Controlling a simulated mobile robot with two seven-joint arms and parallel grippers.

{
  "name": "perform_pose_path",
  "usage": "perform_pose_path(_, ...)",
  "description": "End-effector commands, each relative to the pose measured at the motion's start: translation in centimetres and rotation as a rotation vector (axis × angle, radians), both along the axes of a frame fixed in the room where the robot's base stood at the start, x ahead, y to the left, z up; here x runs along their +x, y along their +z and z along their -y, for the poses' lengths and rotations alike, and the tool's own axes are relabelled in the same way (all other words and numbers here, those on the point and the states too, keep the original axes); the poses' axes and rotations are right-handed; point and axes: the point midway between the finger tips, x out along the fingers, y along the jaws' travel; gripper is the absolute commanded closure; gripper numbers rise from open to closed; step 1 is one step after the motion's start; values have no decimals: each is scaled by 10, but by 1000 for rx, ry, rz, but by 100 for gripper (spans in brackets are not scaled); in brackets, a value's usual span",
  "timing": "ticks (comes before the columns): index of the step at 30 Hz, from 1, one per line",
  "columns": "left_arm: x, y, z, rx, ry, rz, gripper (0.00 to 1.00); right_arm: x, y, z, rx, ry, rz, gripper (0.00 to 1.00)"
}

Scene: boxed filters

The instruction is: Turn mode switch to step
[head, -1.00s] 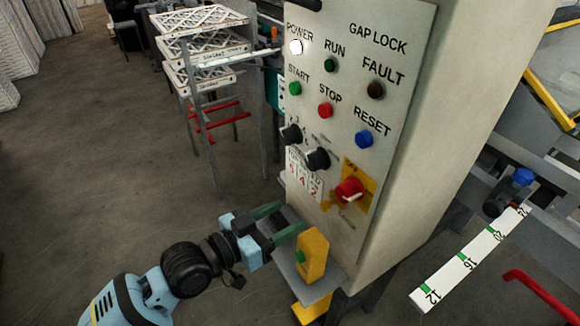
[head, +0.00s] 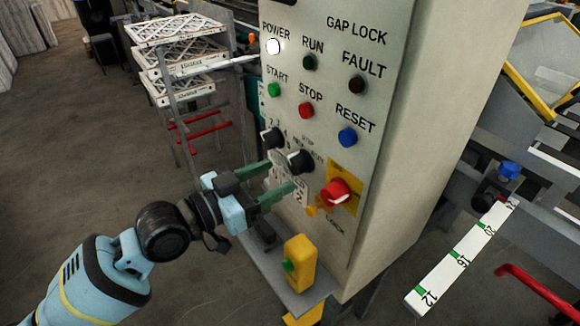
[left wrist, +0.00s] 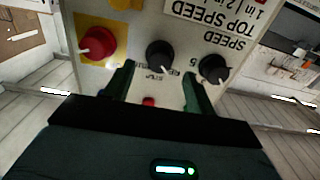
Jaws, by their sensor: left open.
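The mode switch (head: 300,160) is a black round knob with a white pointer mark, in the middle of the panel's lower knob row; its small label is hard to read. It also shows in the left wrist view (left wrist: 159,55), upside down, ahead of and between the fingers. My left gripper (head: 283,178) is open and empty, with green fingers pointing at the panel just below the knob. The fingers look apart from the knob. The left wrist view shows the gripper (left wrist: 160,88) too. My right gripper is not in view.
A black speed knob (head: 272,138) sits left of the switch and a red knob (head: 336,193) on a yellow plate sits right. A yellow box with a green button (head: 300,262) stands on a ledge below my gripper.

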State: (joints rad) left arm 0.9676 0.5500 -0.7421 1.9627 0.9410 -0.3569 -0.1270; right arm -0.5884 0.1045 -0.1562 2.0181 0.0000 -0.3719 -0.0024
Motion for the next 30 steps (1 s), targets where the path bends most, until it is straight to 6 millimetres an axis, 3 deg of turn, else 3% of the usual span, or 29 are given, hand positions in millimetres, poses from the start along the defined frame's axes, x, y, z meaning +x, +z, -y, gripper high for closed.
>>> perform_pose_path(9,25,1,34,-1,1,1,44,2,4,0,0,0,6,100)
perform_pose_path(21,29,0,39,0,1,0,44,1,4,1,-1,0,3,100)
perform_pose_path(30,29,0,39,0,1,0,83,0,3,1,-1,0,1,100)
